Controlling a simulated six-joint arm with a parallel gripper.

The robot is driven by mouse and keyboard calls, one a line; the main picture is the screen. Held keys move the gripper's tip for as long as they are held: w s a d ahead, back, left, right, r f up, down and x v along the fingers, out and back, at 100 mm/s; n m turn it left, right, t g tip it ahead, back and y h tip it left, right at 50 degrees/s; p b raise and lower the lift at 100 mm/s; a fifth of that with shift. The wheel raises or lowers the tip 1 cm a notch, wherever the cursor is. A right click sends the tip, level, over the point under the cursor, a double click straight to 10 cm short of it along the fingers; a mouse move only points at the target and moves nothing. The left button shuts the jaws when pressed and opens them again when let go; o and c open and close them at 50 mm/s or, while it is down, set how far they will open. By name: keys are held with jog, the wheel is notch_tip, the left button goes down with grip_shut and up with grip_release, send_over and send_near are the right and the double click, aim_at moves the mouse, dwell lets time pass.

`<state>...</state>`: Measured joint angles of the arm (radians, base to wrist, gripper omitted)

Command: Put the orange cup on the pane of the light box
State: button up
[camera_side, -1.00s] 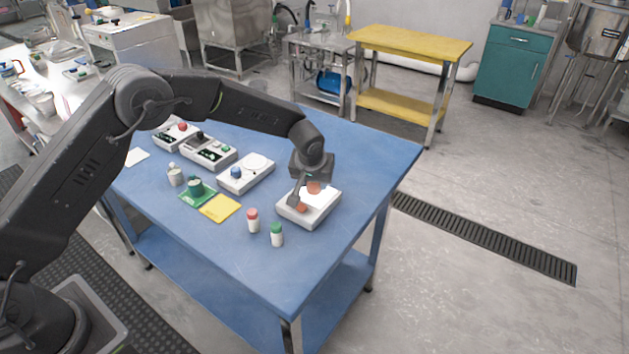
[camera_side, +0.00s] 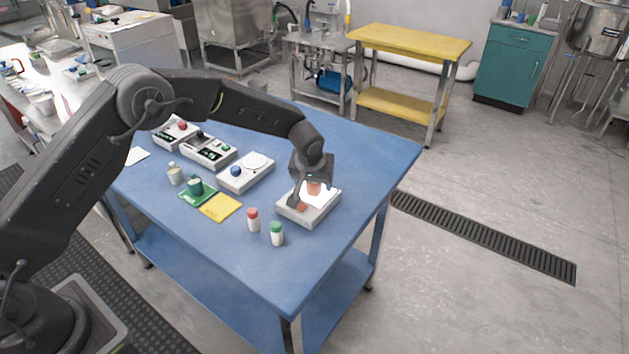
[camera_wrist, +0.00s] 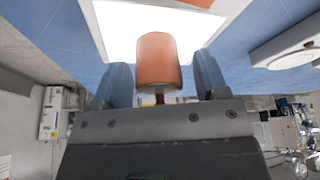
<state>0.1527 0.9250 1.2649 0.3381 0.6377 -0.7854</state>
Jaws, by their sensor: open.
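The orange cup (camera_side: 314,188) is at the lit white pane of the light box (camera_side: 322,211), between the fingers of my gripper (camera_side: 311,195). In the wrist view the cup (camera_wrist: 158,62) sits between the two fingertips (camera_wrist: 160,82), with a gap on each side. The gripper is open around it. The bright pane (camera_wrist: 118,28) lies behind the cup in that view. The cup looks upright and appears to stand on the pane, but its contact edge is partly hidden by the gripper.
A second orange patch (camera_side: 302,207) shows on the box's near side. A red-capped bottle (camera_side: 253,220) and a green-capped bottle (camera_side: 277,234) stand left of the light box. A white device with a blue knob (camera_side: 246,173) is farther back. The table's right side is clear.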

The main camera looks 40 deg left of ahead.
jog(key=s+a+v, duration=0.1)
jog(key=a+v, duration=0.1)
jog(key=v, duration=0.8)
jog(key=s+a+v, duration=0.1)
jog(key=s+v, duration=0.1)
jog(key=v, duration=0.9)
jog(key=s+a+r+m+h, duration=0.15)
jog(key=s+a+r, duration=0.3)
jog(key=s, duration=0.55)
jog(key=s+a+m+t, duration=0.1)
jog(key=s+m, duration=0.2)
jog(key=s, duration=1.5)
